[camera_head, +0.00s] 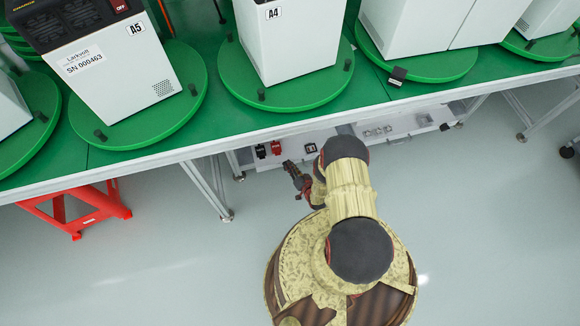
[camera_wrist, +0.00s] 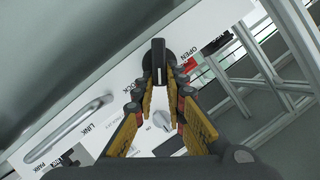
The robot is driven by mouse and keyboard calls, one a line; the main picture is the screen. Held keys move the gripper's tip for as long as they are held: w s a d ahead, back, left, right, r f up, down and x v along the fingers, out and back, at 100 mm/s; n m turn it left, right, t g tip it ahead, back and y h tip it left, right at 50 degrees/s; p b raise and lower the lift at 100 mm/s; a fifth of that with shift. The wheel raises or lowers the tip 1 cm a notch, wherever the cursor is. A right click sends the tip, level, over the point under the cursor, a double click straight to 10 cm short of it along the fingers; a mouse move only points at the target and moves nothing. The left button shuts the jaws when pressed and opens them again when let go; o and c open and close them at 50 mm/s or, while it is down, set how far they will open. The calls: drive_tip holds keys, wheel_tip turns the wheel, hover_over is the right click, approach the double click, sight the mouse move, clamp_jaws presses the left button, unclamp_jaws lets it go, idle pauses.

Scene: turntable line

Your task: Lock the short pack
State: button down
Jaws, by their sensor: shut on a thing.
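In the wrist view, a black bar-shaped handle (camera_wrist: 159,60) with a pale line down its face stands on a round black base. It is on a white panel (camera_wrist: 108,60) under the bench. My gripper (camera_wrist: 160,86) is shut on this handle. The word OPEN shows to the right of the handle, and a partly hidden word ending in "CK" shows to its lower left. The handle lies between the two words. In the head view, my gripper (camera_head: 296,178) is at the front of a low white unit (camera_head: 290,148); my arm hides part of it.
Red and black fittings (camera_head: 268,149) sit left of my gripper in the head view. A long grey grab bar (camera_wrist: 68,128), near LINK and PARK, and a grey knob (camera_wrist: 161,120) show on the panel. Bench legs (camera_head: 208,188) and a red stool (camera_head: 78,209) stand left; the front floor is clear.

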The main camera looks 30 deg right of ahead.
drive_tip(key=m+t+y, duration=0.1)
drive_tip(key=m, duration=0.1)
drive_tip(key=d+f+m+y, duration=0.1)
drive_tip(key=m, duration=0.1)
drive_tip(key=shift+s+f+m+t, duration=0.15)
drive_tip(key=shift+m+t, duration=0.25)
idle(0.4)
drive_tip(key=c, duration=1.9)
unclamp_jaws()
drive_tip(key=shift+o, duration=0.4)
drive_tip(key=s+r, duration=0.1)
drive_tip(key=s, duration=0.6)
drive_tip(key=shift+s+d, duration=0.15)
drive_tip(key=shift+d, duration=0.2)
